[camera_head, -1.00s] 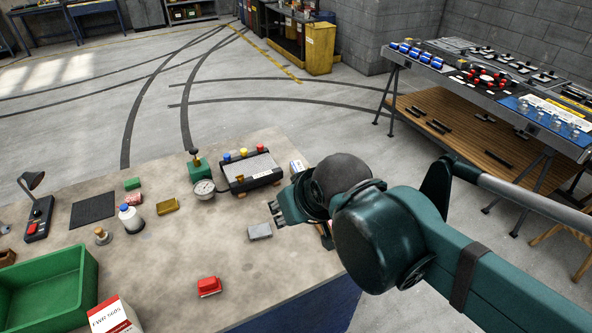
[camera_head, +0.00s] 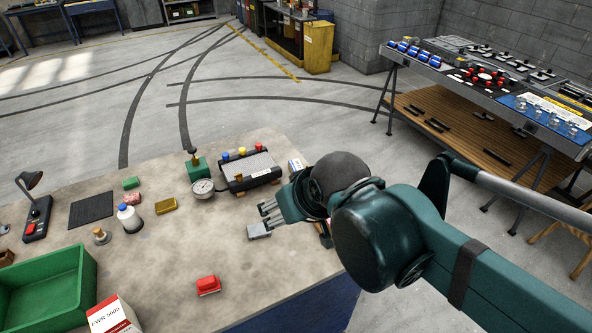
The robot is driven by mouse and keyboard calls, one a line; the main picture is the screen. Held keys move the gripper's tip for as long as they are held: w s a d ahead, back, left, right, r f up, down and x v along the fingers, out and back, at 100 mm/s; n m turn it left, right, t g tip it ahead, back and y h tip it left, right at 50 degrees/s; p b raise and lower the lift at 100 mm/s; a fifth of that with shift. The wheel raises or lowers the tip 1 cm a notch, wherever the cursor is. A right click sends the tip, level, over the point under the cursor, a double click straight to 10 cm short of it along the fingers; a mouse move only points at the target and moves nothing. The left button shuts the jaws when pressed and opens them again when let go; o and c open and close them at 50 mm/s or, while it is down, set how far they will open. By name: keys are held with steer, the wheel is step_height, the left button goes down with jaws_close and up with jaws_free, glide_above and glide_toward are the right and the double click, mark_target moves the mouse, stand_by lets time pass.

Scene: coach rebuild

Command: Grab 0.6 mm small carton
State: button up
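My gripper (camera_head: 267,214) is low over the right part of the workbench. Its fingers look spread, with nothing seen between them. A small grey block (camera_head: 259,231) lies just in front of the fingertips; I cannot tell whether they touch it. A small white carton (camera_head: 296,166) stands at the bench's right edge behind my gripper, partly hidden by it. A larger white and red carton (camera_head: 113,316) stands at the front left, cut off by the picture's lower edge. No 0.6 mm marking is readable on any of them.
A red block (camera_head: 208,285) lies in front on the workbench (camera_head: 160,265). A gauge (camera_head: 203,188) and a black box with coloured knobs (camera_head: 250,171) stand behind. A white bottle (camera_head: 131,219), a yellow box (camera_head: 166,205) and a green bin (camera_head: 85,275) are to the left.

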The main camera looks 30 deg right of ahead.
steer(key=m+g+h+p, duration=0.2)
steer(key=m+g+p, duration=0.4)
steer(key=m, duration=1.3)
glide_above(295, 165)
steer(key=a, duration=0.2)
steer(key=shift+g, duration=0.6)
steer(key=f, duration=1.3)
steer(key=shift+d+f+b, duration=0.1)
steer(key=shift+d+b, duration=0.15)
steer(key=shift+b, duration=0.1)
steer(key=shift+w+d+f+m, duration=0.2)
steer(key=shift+d+f+m, duration=0.15)
steer(key=shift+f, duration=0.25)
steer(key=shift+d+f, duration=0.1)
steer(key=shift+f, duration=1.15)
